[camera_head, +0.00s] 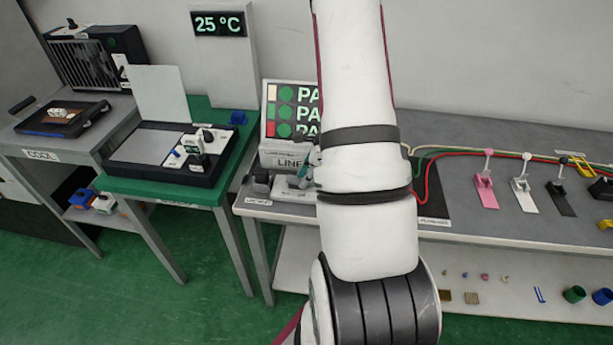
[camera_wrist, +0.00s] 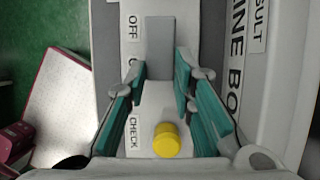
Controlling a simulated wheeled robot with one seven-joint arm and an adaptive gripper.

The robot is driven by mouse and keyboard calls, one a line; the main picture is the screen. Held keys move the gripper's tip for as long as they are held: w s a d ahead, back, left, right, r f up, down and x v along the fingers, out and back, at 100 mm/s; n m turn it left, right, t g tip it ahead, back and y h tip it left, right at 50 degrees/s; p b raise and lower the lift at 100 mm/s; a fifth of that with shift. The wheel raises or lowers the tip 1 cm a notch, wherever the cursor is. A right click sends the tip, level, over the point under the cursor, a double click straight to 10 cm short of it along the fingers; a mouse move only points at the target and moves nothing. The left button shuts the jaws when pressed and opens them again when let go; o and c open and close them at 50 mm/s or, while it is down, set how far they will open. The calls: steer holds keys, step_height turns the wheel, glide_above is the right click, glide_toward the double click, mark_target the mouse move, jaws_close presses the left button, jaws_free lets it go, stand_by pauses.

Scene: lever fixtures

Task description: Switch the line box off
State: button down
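The line box (camera_head: 283,160), a pale box lettered "LINE", stands on the grey bench in the head view, partly hidden by my arm. In the wrist view its lettered face (camera_wrist: 242,60) is at the right. Beside it, a light panel carries the labels OFF (camera_wrist: 132,27) and CHECK (camera_wrist: 132,134); a label between them is mostly covered. A yellow knob (camera_wrist: 166,140) lies level with CHECK, and a grey strip (camera_wrist: 160,45) lies level with OFF. My gripper (camera_wrist: 161,82) is open, its teal fingers either side of the panel's middle. I cannot tell whether they touch anything.
A result board (camera_head: 285,108) with green marks stands behind the line box. Pink (camera_head: 485,190), white (camera_head: 522,192) and black (camera_head: 559,198) levers stand on the bench to the right, with cables behind. A green table (camera_head: 222,190) stands at the left.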

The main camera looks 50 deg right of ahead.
mark_target(299, 180)
steer(key=shift+w+a+r+g+h+p, duration=0.15)
steer(key=shift+g+h+p, duration=0.1)
steer(key=shift+g+p, duration=0.3)
steer(key=shift+w+a+r+g+h+p, duration=0.15)
steer(key=shift+g+h+p, duration=0.1)
steer(key=shift+g+p, duration=0.25)
steer(key=shift+w+a+r+g+h, duration=0.1)
steer(key=shift+w+g+h, duration=0.2)
steer(key=shift+g+h, duration=0.6)
steer(key=c, duration=1.4)
jaws_free()
steer(key=shift+o, duration=0.2)
steer(key=shift+r, duration=0.1)
step_height(299, 180, up, 12)
steer(key=shift+w, duration=0.25)
steer(key=shift+a, duration=0.15)
